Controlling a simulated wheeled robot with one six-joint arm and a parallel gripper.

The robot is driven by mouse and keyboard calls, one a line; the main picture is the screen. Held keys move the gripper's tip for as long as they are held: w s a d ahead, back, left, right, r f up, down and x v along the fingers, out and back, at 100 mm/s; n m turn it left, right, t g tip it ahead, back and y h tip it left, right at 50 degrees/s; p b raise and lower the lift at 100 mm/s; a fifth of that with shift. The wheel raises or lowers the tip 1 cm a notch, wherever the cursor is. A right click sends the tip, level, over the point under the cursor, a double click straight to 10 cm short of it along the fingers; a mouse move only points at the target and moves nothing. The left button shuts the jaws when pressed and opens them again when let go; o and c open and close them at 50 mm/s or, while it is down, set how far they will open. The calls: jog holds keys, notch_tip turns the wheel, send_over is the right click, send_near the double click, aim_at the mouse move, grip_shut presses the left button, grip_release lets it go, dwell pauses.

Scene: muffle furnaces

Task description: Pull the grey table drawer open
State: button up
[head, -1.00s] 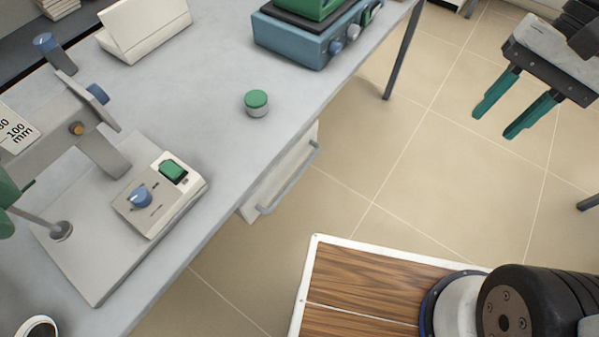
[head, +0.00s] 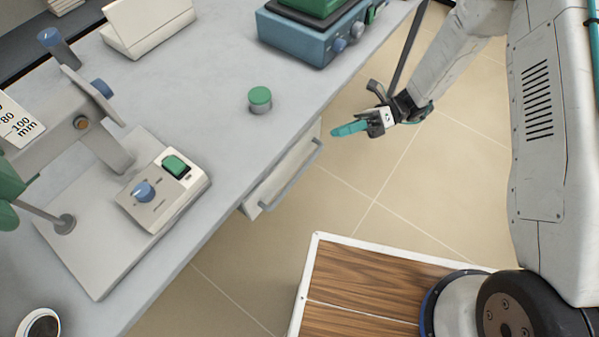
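The grey table drawer (head: 275,172) sits under the table's front edge, and its front looks flush or nearly so. Its long bar handle (head: 291,176) runs along the drawer front, facing the floor area. My gripper (head: 336,131), with green fingers, is just beyond the handle's upper right end, pointing left toward the table. A gap of floor shows between the fingertips and the handle in the picture. The fingers overlap in this side-on view, so their opening is hidden. Nothing shows in them.
The grey table (head: 215,85) carries a green-capped jar (head: 260,100), a blue device (head: 310,35) and a stand with a control box (head: 163,190). A table leg (head: 405,50) stands behind my gripper. My wood-topped base lies below; tiled floor between is clear.

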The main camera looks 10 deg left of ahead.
aim_at(299, 172)
jog(key=s+a+f+m+t+y, duration=0.15)
jog(key=f+m, duration=0.25)
jog(key=f, duration=0.4)
jog(key=s+a+f+m+t+y, duration=0.1)
jog(key=s+f+m+y, duration=0.15)
jog(key=f+m, duration=0.4)
jog(key=shift+n, duration=0.85)
jog(key=x, duration=0.2)
jog(key=f+x, duration=0.1)
jog(key=x, duration=0.4)
jog(key=shift+w+a+f, duration=0.1)
jog(key=shift+a+f, duration=0.25)
jog(key=shift+a, duration=0.25)
grip_shut()
